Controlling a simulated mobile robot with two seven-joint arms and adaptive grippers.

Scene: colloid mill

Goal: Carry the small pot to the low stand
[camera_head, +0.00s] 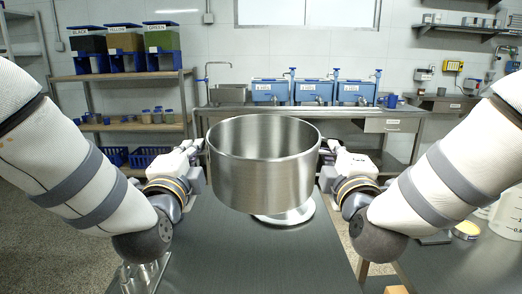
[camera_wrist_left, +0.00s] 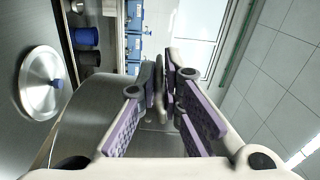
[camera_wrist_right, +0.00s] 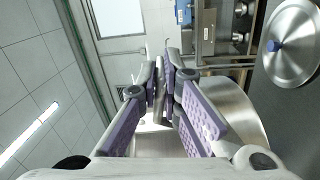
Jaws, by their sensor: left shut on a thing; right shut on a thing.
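The small pot (camera_head: 262,180) is a shiny steel cylinder, open at the top and looking empty. It is upright and appears held above the dark table (camera_head: 240,255). My left gripper (camera_head: 199,152) is shut at its left side and my right gripper (camera_head: 328,152) at its right side, seemingly on its side handles. The pot wall also shows in the left wrist view (camera_wrist_left: 90,108) and the right wrist view (camera_wrist_right: 236,106). The fingers largely hide the handles. I cannot clearly make out the low stand.
A steel lid (camera_head: 290,216) with a blue knob (camera_wrist_left: 57,83) lies on the table beyond the pot. Light wooden pieces (camera_head: 396,289) show at the lower right. Clear containers (camera_head: 508,215) stand at the right. A shelf (camera_head: 130,127) and a sink bench (camera_head: 395,112) stand behind.

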